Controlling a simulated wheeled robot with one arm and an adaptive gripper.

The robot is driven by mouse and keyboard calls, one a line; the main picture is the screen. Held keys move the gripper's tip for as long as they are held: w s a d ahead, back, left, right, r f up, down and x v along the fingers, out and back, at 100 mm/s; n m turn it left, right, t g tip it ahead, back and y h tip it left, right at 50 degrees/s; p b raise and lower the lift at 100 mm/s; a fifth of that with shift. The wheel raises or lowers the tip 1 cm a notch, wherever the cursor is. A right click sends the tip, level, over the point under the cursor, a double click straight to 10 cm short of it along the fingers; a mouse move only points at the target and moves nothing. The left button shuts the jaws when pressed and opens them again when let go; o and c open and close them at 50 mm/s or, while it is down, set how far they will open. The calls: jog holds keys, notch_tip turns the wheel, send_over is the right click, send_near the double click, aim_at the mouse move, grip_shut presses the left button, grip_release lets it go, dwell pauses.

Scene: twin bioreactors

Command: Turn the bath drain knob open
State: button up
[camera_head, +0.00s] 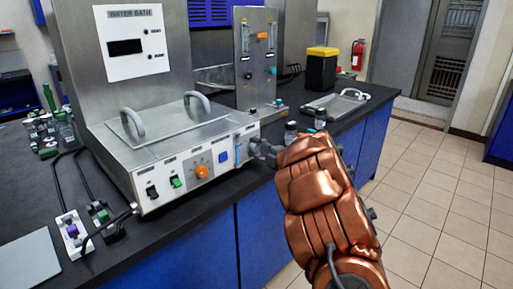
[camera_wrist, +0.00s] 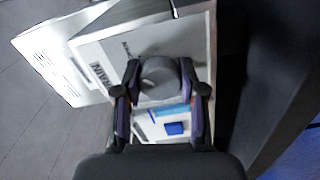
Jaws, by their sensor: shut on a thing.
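The water bath (camera_head: 165,140) is a steel box with a lidded top and a sloped white front panel. The grey round drain knob (camera_wrist: 159,76) sits at the panel's right end, beside a label partly reading "DRAIN" in the wrist view. My gripper (camera_wrist: 160,72) has one finger on each side of the knob and is shut on it. In the head view my gripper (camera_head: 261,148) is at the panel's right end and hides the knob. My copper-coloured arm (camera_head: 320,195) reaches in from the lower right. The knob's exact turn angle is hard to tell.
The panel also carries an orange knob (camera_head: 202,172), a green switch (camera_head: 176,182) and a blue switch (camera_wrist: 176,128) close to my fingers. A black and yellow bin (camera_head: 321,70) and a steel tray (camera_head: 335,106) stand farther back on the dark bench. Open tiled floor (camera_head: 440,190) lies right.

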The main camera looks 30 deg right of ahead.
dwell(0.3)
jog(key=o, duration=1.2)
jog(key=shift+c, duration=0.2)
jog(key=v, duration=1.2)
